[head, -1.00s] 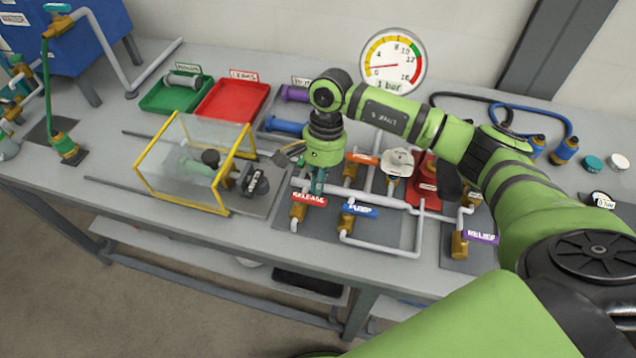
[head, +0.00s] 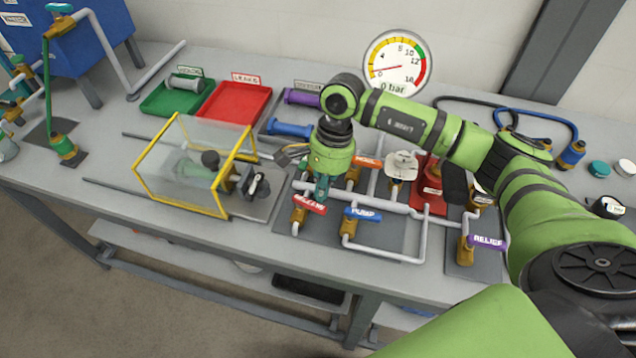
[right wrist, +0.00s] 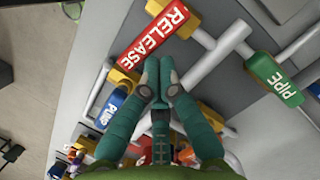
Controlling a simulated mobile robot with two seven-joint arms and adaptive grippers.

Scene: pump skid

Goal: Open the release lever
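The release lever (head: 310,204) is a red handle with white lettering on a brass valve at the front of the pipework. In the right wrist view the red handle (right wrist: 155,38) lies diagonally just beyond the fingertips. My right gripper (head: 322,190) points down at the lever from above. My left gripper is not in view.
The blue pump lever (head: 362,214) is close on the right, and the purple relief lever (head: 488,242) stands farther right. A yellow-framed clear guard (head: 185,165) stands left. The gauge (head: 396,66) reads 0 bar.

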